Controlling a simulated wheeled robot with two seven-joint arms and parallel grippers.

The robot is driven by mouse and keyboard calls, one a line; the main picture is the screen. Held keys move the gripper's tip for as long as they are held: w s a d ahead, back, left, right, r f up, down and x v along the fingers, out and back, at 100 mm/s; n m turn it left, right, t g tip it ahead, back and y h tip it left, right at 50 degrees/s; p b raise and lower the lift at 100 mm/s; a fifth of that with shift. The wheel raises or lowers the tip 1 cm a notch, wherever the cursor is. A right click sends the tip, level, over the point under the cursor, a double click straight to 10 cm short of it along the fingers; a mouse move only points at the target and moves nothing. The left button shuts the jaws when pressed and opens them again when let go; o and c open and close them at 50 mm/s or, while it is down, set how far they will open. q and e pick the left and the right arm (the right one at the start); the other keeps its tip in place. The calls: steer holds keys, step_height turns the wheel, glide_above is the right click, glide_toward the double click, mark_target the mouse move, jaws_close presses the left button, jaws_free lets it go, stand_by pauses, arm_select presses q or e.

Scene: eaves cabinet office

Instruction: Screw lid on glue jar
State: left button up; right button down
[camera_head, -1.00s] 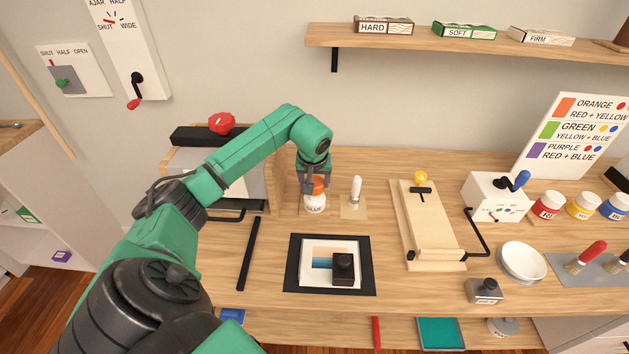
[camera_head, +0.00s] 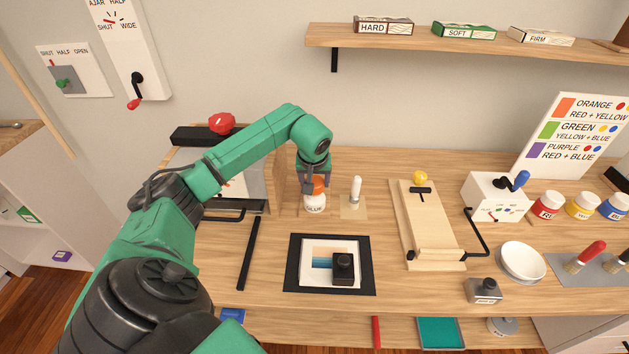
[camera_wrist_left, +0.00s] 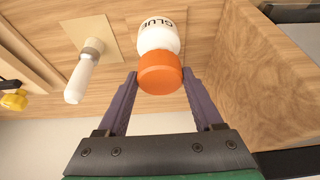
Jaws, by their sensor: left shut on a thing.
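The white glue jar (camera_head: 314,204) stands upright on the wooden bench, at the back left of the middle. Its orange lid (camera_head: 318,187) sits on top of the jar. In the left wrist view the orange lid (camera_wrist_left: 160,73) is between my left gripper's fingers (camera_wrist_left: 160,88), with the white jar (camera_wrist_left: 158,36) directly beyond it. My left gripper (camera_head: 315,184) reaches down from above and is shut on the lid. How far the lid's thread is engaged cannot be seen. My right gripper is not in view.
A white-handled brush (camera_head: 355,191) stands on a small tan base close right of the jar. A wooden panel (camera_head: 279,180) rises close left. A black mat (camera_head: 290,278) with a sheet and black block lies in front. A wooden board (camera_head: 420,225) lies further right.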

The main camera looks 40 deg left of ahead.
arm_select(q)
steer(key=shift+f+b, duration=0.85)
steer(key=shift+f, duration=0.3)
steer(key=o, duration=1.4)
steer(key=shift+c, duration=0.2)
steer(key=b+v, duration=0.1)
steer(key=v, duration=1.3)
steer(key=shift+r, duration=0.3)
steer(key=shift+s, duration=0.1)
